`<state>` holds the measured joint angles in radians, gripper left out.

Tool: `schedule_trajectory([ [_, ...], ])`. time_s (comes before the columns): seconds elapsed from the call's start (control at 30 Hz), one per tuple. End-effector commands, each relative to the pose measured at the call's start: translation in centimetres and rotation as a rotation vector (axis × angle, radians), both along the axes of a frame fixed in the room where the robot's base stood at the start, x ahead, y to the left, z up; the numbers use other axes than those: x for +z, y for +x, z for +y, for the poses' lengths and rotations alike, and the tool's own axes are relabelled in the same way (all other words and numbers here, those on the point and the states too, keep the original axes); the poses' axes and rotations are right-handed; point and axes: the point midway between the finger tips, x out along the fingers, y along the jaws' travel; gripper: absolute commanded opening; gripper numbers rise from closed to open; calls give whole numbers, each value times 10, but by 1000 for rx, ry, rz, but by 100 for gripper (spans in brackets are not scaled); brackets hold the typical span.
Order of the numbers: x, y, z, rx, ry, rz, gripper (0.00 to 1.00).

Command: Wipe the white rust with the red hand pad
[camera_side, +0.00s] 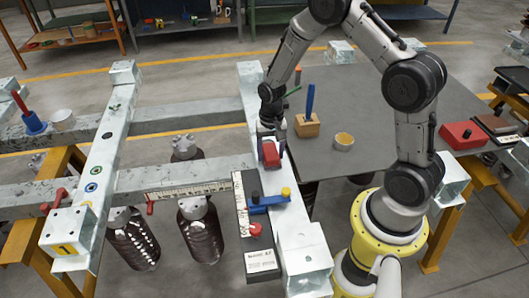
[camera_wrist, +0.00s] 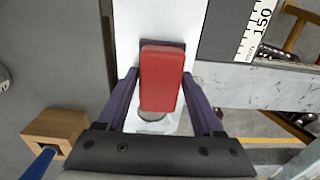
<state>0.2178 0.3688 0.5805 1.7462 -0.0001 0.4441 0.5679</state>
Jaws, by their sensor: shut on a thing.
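The red hand pad (camera_wrist: 162,80) is between the two purple fingers of my gripper (camera_wrist: 160,76), which is shut on it. In the side view the red pad (camera_side: 269,154) is low over the galvanized beam (camera_side: 250,82), under my gripper (camera_side: 268,136). I cannot tell whether the pad touches the metal. In the wrist view a pale, irregular patch (camera_wrist: 172,126), which may be the white rust, shows on the beam near the pad. The pad and fingers hide part of the surface.
A wooden block (camera_side: 307,126) with a blue handle and a round tin (camera_side: 344,140) stand on the grey table right. A ruler (camera_side: 190,190) lies left.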

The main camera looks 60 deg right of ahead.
Motion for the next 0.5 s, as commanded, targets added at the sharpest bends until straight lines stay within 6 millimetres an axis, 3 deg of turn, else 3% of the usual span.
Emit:
schedule_trajectory([
  [0.5,-2,-20,-20,-2,0,0,23],
])
